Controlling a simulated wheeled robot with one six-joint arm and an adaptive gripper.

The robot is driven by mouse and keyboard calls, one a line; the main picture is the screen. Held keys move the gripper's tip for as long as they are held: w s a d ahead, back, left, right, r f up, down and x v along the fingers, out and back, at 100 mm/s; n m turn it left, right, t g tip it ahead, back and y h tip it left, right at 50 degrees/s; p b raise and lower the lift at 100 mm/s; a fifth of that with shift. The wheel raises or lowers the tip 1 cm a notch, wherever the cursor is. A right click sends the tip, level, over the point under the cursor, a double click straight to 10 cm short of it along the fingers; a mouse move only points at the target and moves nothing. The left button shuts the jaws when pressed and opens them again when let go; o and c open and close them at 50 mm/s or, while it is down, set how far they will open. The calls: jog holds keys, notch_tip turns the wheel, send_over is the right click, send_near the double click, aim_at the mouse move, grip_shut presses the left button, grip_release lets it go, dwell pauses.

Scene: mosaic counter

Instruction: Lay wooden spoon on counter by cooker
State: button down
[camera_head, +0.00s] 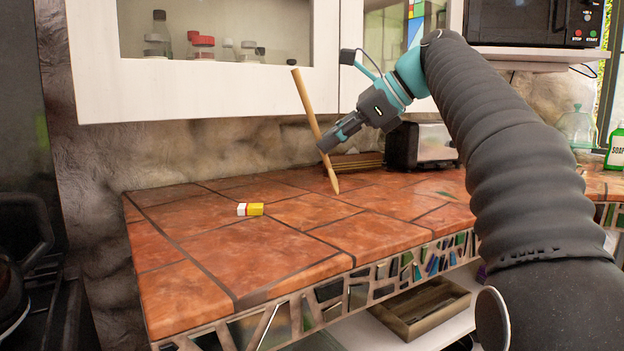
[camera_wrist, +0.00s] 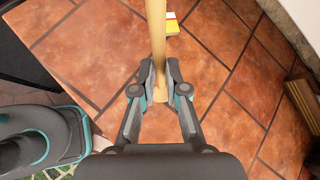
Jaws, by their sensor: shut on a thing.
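The wooden spoon (camera_head: 306,108) is a long, light brown stick in my gripper. It stands nearly upright with a lean, its lower end close to the counter; I cannot tell whether it touches. My gripper (camera_head: 325,147) is shut on it about midway along. In the wrist view the spoon (camera_wrist: 156,40) runs up from between the fingertips of my gripper (camera_wrist: 160,83). The counter (camera_head: 300,213) has terracotta tiles and a mosaic front. A dark appliance at the left edge (camera_head: 20,240), perhaps the cooker, stands beyond the counter's left end.
A toaster (camera_head: 420,146) stands at the back right by a wooden board (camera_head: 352,163). A green soap bottle (camera_head: 615,150) is far right. The counter's left front is clear.

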jog(key=a+f+b, duration=0.3)
jog(key=f, duration=0.3)
jog(key=shift+w+a, duration=0.2)
jog(key=shift+a, duration=0.05)
jog(key=shift+f, duration=0.15)
jog(key=c, duration=1.2)
grip_release()
jog(key=p+v, duration=0.3)
jog(key=v, duration=0.9)
jog(key=shift+p, duration=0.4)
